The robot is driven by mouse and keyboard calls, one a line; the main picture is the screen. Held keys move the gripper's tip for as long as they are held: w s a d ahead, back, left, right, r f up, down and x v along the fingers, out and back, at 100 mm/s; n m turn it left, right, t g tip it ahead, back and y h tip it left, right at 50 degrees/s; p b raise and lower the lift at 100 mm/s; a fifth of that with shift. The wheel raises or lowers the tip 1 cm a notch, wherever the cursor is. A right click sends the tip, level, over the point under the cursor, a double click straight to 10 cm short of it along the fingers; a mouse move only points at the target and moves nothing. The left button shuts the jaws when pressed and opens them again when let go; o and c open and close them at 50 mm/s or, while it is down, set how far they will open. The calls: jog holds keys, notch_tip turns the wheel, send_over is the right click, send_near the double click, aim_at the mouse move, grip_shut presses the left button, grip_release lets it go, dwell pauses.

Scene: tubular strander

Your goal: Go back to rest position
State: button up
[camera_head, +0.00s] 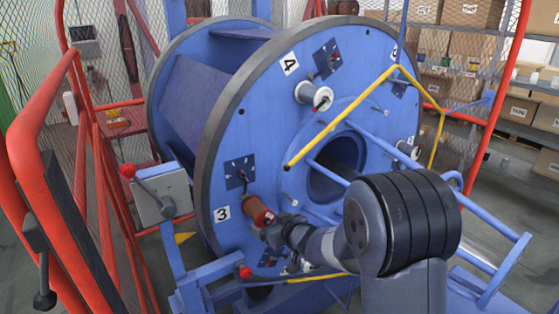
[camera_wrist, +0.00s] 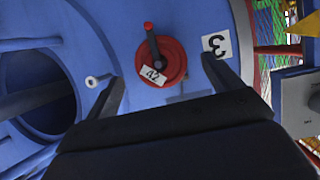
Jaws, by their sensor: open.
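The blue tubular strander drum (camera_head: 270,130) fills the middle of the head view. A red-brown bobbin (camera_head: 257,210) sits on its face beside the number 3 plate (camera_head: 222,214). In the wrist view the red bobbin (camera_wrist: 162,62) shows end-on, with a white "42" label and a dark lever with a red tip across it. My gripper (camera_wrist: 163,70) is open and empty, its two dark fingers on either side of the bobbin in that view. In the head view my gripper (camera_head: 276,232) is close in front of the bobbin's outer end; whether they touch is unclear.
A yellow bar (camera_head: 340,118) and blue rails (camera_head: 505,270) stand near my arm. A grey box with a red-knobbed lever (camera_head: 160,195) and red guard rails (camera_head: 45,120) are on the left. A white spool (camera_head: 310,92) sits higher on the drum. Shelves with boxes (camera_head: 470,45) stand behind mesh.

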aim_at(264, 219)
jog(key=b+x, duration=0.1)
jog(key=x, duration=0.6)
jog(key=shift+a, duration=0.1)
jog(key=p+v, duration=0.2)
jog(key=v, duration=0.7)
jog(key=shift+w, duration=0.1)
jog(key=b+x, duration=0.2)
jog(key=x, duration=0.7)
jog(key=shift+w+a+f, duration=0.15)
jog(key=shift+w+f, duration=0.05)
jog(key=shift+f, duration=0.05)
jog(key=s+d+b, duration=0.2)
jog(key=s, duration=0.1)
jog(key=shift+s+d+r, duration=0.1)
jog(key=shift+s+d, duration=0.2)
jog(key=shift+s, duration=0.05)
jog(key=shift+s+d, duration=0.3)
jog(key=shift+s, duration=0.2)
jog(key=shift+s+d, duration=0.35)
jog(key=shift+s, duration=0.2)
jog(key=shift+d, duration=0.1)
